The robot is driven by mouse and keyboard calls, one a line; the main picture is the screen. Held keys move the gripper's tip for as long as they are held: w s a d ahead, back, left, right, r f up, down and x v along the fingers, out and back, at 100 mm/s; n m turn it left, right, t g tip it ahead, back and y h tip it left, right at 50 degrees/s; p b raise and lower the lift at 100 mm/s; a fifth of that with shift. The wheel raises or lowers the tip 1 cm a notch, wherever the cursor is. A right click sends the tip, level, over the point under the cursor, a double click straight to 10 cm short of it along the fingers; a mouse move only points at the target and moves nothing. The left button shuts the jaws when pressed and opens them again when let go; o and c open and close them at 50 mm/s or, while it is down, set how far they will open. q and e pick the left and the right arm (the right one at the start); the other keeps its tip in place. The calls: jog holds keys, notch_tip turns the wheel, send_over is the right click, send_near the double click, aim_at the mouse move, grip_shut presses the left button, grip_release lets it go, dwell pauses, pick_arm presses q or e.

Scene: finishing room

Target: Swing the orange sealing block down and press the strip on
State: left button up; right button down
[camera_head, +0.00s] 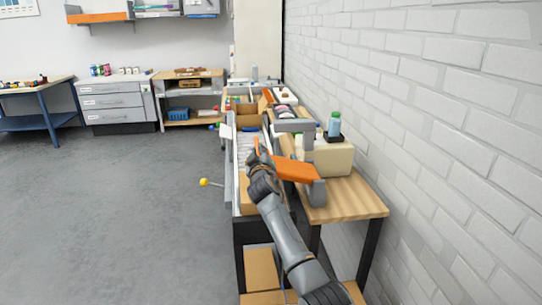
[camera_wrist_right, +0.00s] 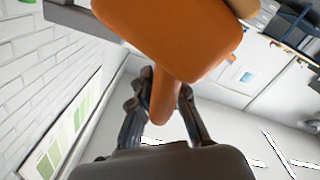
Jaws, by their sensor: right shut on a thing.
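The orange sealing block (camera_head: 296,170) is a flat arm reaching left from a grey pivot post (camera_head: 318,192) over the side of the roller conveyor (camera_head: 242,150). Its orange underside fills the top of the right wrist view (camera_wrist_right: 170,35). My right gripper (camera_head: 259,158) is shut on the block's orange handle (camera_wrist_right: 165,98), with one finger on each side. In the head view the gripper hides part of the handle. I cannot make out the strip or whether the block touches anything beneath. My left gripper is not in view.
A wooden bench (camera_head: 348,197) stands against the white brick wall, with a beige machine (camera_head: 328,157) and a blue bottle (camera_head: 334,125) on it. A yellow knob (camera_head: 204,182) sticks out left of the conveyor. The floor on the left is clear.

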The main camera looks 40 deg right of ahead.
pick_arm(q)
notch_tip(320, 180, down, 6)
jog(key=b, duration=0.5)
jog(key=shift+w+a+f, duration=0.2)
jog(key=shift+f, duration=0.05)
pick_arm(e)
jog(key=shift+w+a+f+n, duration=0.3)
jog(key=shift+f+n, duration=0.25)
jog(key=shift+f, duration=0.5)
jog(key=shift+w+a+f+n, duration=0.25)
jog(key=shift+a+f+n, duration=0.25)
jog(key=shift+f, duration=0.55)
jog(key=shift+w+a+f+n, duration=0.3)
jog(key=shift+f+n, duration=0.25)
jog(key=shift+f, duration=0.5)
jog(key=c, duration=1.3)
grip_release()
jog(key=shift+c, duration=0.2)
jog(key=shift+s, duration=0.1)
jog(key=v, duration=1.2)
jog(key=shift+f, duration=0.1)
